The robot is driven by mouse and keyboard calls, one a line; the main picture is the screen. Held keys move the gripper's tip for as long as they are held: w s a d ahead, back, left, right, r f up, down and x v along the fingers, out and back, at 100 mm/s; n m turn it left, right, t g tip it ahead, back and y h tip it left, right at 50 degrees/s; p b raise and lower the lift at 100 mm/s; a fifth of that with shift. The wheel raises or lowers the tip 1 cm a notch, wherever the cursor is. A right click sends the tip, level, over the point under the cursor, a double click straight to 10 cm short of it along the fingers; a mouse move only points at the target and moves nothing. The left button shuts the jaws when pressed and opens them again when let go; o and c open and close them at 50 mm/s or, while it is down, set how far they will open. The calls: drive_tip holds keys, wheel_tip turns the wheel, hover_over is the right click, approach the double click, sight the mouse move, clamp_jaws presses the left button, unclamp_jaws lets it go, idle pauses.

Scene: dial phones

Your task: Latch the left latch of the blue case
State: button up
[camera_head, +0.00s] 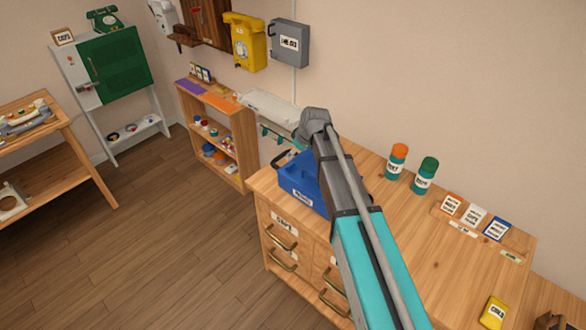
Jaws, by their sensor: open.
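The blue case (296,177) stands on the left end of the wooden drawer cabinet, with a white label on its front. My arm crosses in front of it and hides its right part. A dark curved piece shows at the case's upper left; I cannot tell whether it is the case's handle or part of my gripper. The case's latches are too small or hidden to make out, so I cannot tell how the left latch stands. My arm rises to a grey joint above the case, and my gripper cannot be made out behind it.
On the cabinet top stand an orange-capped bottle (396,161) and a green-capped bottle (425,175), with several cards (474,213) and a yellow labelled item (493,313) further right. A low shelf (237,150) stands behind at left. The floor (170,240) at left is clear.

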sight(290, 164)
drive_tip(key=shift+b+x, duration=3.15)
drive_tip(key=shift+x, duration=0.55)
